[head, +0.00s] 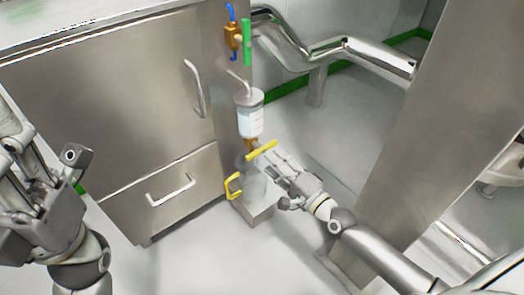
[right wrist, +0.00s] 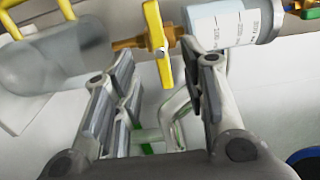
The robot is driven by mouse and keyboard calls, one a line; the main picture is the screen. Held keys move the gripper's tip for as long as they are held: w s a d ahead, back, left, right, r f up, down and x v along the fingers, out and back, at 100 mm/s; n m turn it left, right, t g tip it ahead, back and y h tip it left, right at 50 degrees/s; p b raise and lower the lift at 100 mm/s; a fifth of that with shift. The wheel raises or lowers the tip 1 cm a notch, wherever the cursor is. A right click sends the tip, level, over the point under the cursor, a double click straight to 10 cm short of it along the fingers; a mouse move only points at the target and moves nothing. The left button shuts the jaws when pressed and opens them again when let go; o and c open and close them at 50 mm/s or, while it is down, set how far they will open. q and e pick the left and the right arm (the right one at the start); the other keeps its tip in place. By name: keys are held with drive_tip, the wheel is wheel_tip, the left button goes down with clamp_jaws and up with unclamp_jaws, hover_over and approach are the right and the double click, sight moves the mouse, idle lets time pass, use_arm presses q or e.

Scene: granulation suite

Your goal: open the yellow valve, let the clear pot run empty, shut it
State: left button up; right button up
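The clear pot (head: 250,120) has a grey lid and a printed scale; it stands upright beside the steel cabinet. Its liquid level is hard to tell. The yellow valve (head: 262,151) is below it on a brass fitting, its lever crosswise to the outlet. The lever also shows in the right wrist view (right wrist: 155,40), just beyond my fingertips. A clear jug (head: 252,181) with a yellow handle is under the outlet. My right gripper (head: 279,181) is open and empty, close to the lever, with no clear contact. My left gripper (head: 45,165) is open and empty at the left.
The jug stands on a grey block (head: 258,213). A second valve with a green lever (head: 247,42) is above the pot. The cabinet (head: 120,100) has projecting handles. A steel panel (head: 440,120) bounds the right. Metal pipes run behind, and the front floor is clear.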

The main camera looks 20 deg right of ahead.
sight(263, 151)
drive_tip(key=b+x, duration=0.1)
drive_tip(key=x, duration=0.6)
clamp_jaws()
